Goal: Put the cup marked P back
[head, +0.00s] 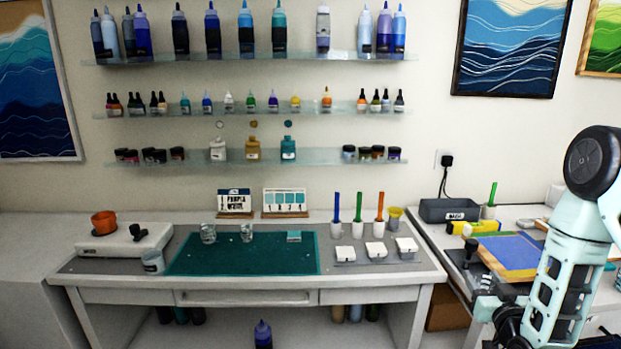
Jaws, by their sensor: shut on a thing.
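My gripper (487,303) is at the lower right, by the front of the right-hand table, partly hidden and dark. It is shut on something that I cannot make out. A pale cup (153,262) with a small mark stands at the left front of the bench, beside the green mat (185,264). Two clear cups (208,233) (247,232) stand at the mat's back edge. An orange cup (103,222) sits on a white device (122,242) at the left, and a yellow cup (395,213) stands at the back right. I cannot read a P on any cup.
White lidded blocks (376,250) and coloured-handled tools (358,208) stand right of the mat. Two cards (284,200) stand behind it. The right-hand table holds a grey box (448,210) and a blue panel (509,252). The mat's middle is clear. A bottle (263,334) stands low in front.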

